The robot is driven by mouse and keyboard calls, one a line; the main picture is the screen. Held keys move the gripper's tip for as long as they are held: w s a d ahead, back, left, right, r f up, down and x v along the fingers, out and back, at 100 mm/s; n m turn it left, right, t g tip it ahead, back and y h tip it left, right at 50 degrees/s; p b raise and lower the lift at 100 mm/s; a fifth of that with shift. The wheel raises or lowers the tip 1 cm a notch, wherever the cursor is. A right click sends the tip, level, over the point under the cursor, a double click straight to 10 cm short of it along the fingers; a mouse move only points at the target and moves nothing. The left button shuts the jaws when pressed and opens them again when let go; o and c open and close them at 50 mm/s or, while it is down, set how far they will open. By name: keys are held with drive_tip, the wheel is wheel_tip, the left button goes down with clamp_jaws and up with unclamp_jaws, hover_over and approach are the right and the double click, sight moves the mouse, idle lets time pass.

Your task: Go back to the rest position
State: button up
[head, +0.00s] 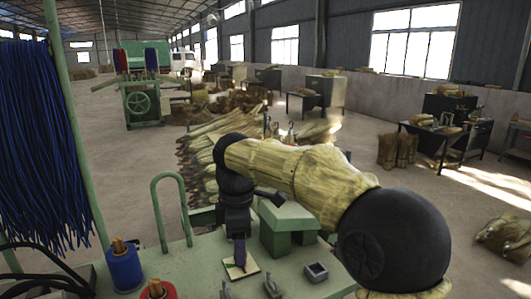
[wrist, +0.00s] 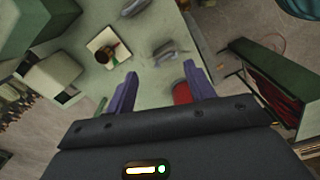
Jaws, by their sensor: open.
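My gripper (head: 239,255) hangs at the end of my arm over the pale green bench top (head: 195,262). A small white pad (head: 250,269) lies on the bench just below the gripper in the head view. In the wrist view the pad (wrist: 96,44) lies ahead of the left finger and carries a small dark-and-brown item (wrist: 112,51), too small to name.
A blue spool (head: 122,266) and a red spool (head: 157,291) stand at the bench's left. Green blocks (head: 287,230) and a small grey box (head: 316,271) are right of the gripper. A green tube loop (head: 154,205) rises from the bench. Blue strands (head: 38,140) hang at far left.

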drive_tip(key=s+d+f+m+t, duration=0.1)
drive_tip(key=s+d+f+m, duration=0.6)
drive_tip(key=d+f+m, duration=0.25)
drive_tip(key=s+d+f+m+t, duration=0.1)
drive_tip(key=s+d+f+m, duration=0.6)
drive_tip(key=d+f+m, duration=0.3)
drive_tip(key=f+b, duration=0.2)
drive_tip(key=d+f+b, duration=0.1)
drive_tip(key=b, duration=0.1)
drive_tip(key=f+b, duration=0.2)
drive_tip(key=shift+s+d+f, duration=0.1)
drive_tip(key=shift+d+f, duration=0.15)
drive_tip(key=shift+f, duration=0.05)
